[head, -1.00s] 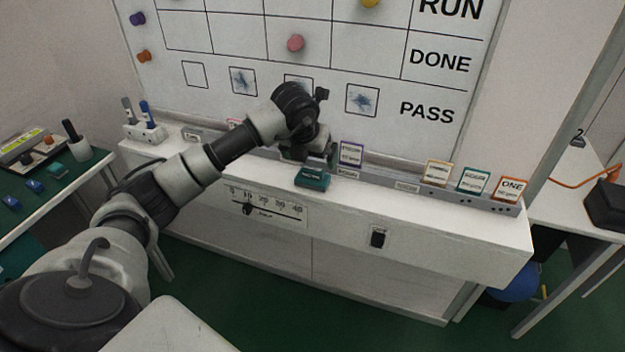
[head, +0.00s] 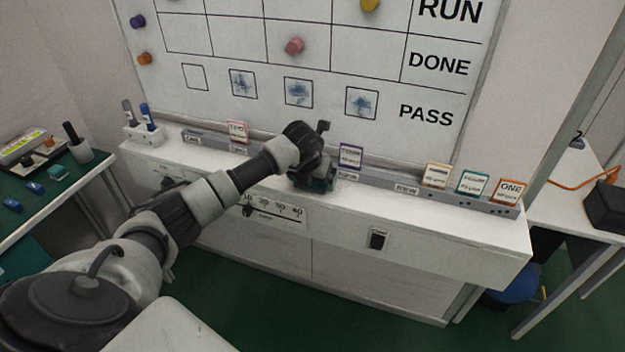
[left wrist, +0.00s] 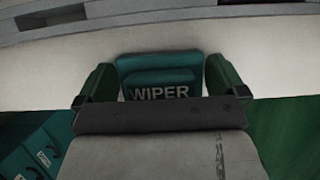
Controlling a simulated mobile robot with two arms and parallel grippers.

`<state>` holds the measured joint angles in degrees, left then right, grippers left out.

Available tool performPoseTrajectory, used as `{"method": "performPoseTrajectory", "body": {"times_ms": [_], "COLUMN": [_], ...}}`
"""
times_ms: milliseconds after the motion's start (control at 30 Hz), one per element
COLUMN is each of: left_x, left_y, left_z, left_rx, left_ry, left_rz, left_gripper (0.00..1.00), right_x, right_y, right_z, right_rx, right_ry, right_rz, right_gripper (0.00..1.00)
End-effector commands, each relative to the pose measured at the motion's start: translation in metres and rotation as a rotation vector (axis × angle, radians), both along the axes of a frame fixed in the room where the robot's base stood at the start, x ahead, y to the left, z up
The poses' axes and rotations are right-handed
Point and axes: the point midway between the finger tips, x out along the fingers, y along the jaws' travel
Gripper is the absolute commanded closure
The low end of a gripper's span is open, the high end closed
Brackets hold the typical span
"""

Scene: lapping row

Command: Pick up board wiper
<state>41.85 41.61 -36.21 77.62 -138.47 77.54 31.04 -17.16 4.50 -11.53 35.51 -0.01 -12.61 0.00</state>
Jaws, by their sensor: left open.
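The board wiper (left wrist: 160,74) is a teal block marked WIPER, lying on the white ledge below the whiteboard. In the left wrist view it sits between the two fingers of my left gripper (left wrist: 155,85), with a finger on each side. The fingers are open, and a narrow gap shows beside the wiper. In the head view my left gripper (head: 316,182) is down at the ledge and hides most of the wiper. My right gripper is not in view.
The whiteboard (head: 340,60) rises behind the ledge (head: 420,222). A grey rail (head: 400,186) with several small cards runs along the ledge's back. A marker holder (head: 145,133) stands at the ledge's left end. A green side table (head: 75,172) is at the left.

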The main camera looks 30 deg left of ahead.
Motion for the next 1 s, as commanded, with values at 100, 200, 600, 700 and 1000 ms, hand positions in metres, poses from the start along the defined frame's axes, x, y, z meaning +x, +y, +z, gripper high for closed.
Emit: {"method": "performPoseTrajectory", "body": {"times_ms": [100, 200, 600, 700, 1000], "left_x": [0.000, 0.000, 0.000, 0.001, 0.000], "left_y": [0.000, 0.000, 0.000, 0.000, 0.000], "left_z": [0.000, 0.000, 0.004, 0.015, 0.074], "left_rx": [0.000, 0.000, 0.000, -0.001, 0.000], "left_ry": [0.000, 0.000, -0.001, -0.003, -0.004], "left_rz": [0.000, 0.000, 0.000, -0.002, -0.001], "left_gripper": [0.00, 0.12, 0.34, 0.34, 0.34], "right_x": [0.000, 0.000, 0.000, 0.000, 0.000], "right_y": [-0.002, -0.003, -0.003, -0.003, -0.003], "right_z": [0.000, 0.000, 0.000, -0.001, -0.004], "right_rx": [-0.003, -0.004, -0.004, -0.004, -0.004], "right_ry": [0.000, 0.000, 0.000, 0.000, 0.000], "right_rz": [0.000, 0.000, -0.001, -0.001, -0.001], "right_gripper": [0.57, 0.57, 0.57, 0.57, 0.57]}}
